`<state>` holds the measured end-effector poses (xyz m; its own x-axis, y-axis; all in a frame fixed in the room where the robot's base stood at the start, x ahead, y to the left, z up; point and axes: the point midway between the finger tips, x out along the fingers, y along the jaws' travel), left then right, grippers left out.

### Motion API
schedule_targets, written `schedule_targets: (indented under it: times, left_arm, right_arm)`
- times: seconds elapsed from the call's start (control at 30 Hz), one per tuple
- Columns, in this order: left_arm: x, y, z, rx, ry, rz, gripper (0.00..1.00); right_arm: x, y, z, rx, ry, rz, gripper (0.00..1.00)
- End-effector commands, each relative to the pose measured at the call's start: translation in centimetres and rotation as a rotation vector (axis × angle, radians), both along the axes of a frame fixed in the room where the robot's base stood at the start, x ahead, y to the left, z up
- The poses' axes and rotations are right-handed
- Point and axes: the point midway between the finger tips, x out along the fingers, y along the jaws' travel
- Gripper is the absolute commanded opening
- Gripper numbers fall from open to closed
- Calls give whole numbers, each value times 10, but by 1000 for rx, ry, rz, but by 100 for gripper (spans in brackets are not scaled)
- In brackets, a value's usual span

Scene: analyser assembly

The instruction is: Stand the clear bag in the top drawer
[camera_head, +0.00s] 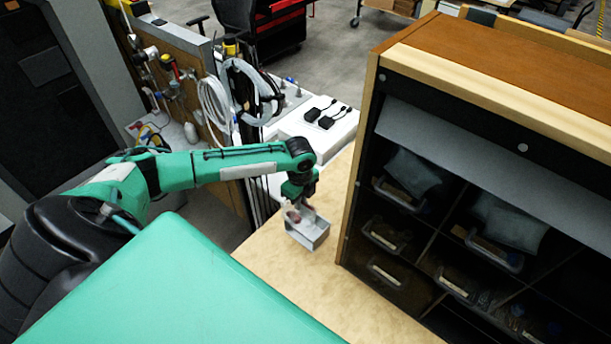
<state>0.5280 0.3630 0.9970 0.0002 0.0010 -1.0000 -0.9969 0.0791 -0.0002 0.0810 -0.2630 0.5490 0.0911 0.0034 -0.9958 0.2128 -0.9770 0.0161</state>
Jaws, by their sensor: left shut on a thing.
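My left gripper (300,200) is at the end of the green arm, pointing down over the wooden table top. It is shut on what looks like the clear bag (296,214), a small pale, see-through thing with a reddish patch. The bag is right at the open top of a small grey box-like drawer (309,234). I cannot tell whether the bag is inside it or just above it, or whether the drawer rests on the table. The fingertips are small and partly hidden. My right gripper is not in view.
A dark wooden-framed cabinet (480,60) stands to the right, its compartments holding clear bins (385,235) and grey bags (411,174). The bare table top (330,290) lies in front. A white surface with black devices (326,115) is behind. Coiled hoses (250,92) hang at left.

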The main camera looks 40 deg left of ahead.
Motion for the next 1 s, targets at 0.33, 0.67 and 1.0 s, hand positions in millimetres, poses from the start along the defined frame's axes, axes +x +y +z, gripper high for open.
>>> schedule_targets:
  times: [0.33, 0.67, 1.0]
  left_arm:
    - [-28, 3, 5, 1, 2, -1, 0]
    - [-54, 4, 10, 0, 1, -1, 0]
    - [-81, 7, 14, 0, 1, -1, 0]
  right_arm:
    - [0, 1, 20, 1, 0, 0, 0]
    - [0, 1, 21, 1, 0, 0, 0]
    - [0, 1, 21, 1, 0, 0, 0]
